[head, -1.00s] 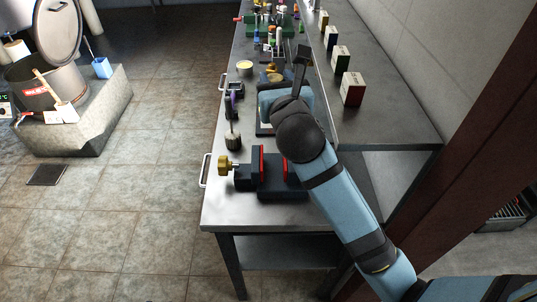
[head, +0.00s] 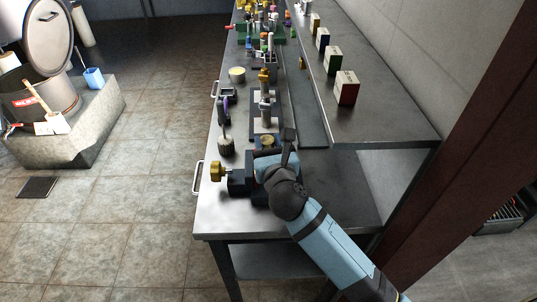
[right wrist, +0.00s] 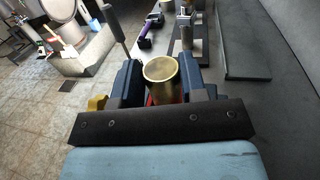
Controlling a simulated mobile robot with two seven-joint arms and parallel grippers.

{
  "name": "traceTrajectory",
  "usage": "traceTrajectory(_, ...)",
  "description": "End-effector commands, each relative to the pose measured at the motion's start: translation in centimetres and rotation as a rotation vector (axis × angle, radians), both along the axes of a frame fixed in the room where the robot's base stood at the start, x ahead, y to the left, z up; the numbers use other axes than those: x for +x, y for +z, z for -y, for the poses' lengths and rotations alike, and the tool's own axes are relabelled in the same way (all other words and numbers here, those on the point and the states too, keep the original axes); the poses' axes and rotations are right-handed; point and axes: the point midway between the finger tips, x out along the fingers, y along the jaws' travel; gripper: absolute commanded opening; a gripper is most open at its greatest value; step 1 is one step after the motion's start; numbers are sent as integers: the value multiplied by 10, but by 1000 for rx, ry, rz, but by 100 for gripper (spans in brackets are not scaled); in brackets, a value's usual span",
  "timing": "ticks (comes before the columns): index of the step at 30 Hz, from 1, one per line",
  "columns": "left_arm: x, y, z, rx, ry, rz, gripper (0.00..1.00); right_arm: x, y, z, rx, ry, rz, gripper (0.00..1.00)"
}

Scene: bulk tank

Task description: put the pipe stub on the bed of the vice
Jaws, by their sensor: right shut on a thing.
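The pipe stub is a short brass cylinder with an open top. It stands between the two blue fingers of my right gripper (right wrist: 160,80) in the right wrist view, and the stub (right wrist: 160,71) looks upright. In the head view the rim of the stub (head: 267,140) shows just beyond my right wrist. The vice (head: 239,183) is a dark block with a brass handle at the near end of the bench. My right arm covers most of its bed and red jaws. I cannot tell whether the stub touches the vice. My left gripper is not in view.
The steel bench (head: 222,217) has a clear near end. A brush (head: 227,146) stands on it behind the vice, and a tin (head: 237,74) and other tools lie farther back. A raised shelf with several boxes (head: 346,88) runs along the right.

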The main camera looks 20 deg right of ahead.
Motion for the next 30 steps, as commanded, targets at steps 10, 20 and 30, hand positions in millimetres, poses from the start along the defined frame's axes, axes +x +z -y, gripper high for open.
traceTrajectory(10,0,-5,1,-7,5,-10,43,0,-32,0,0,0,0,7)
traceTrajectory(20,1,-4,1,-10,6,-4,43,0,-35,0,0,0,-2,57)
traceTrajectory(30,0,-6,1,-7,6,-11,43,0,-33,0,0,0,-1,64)
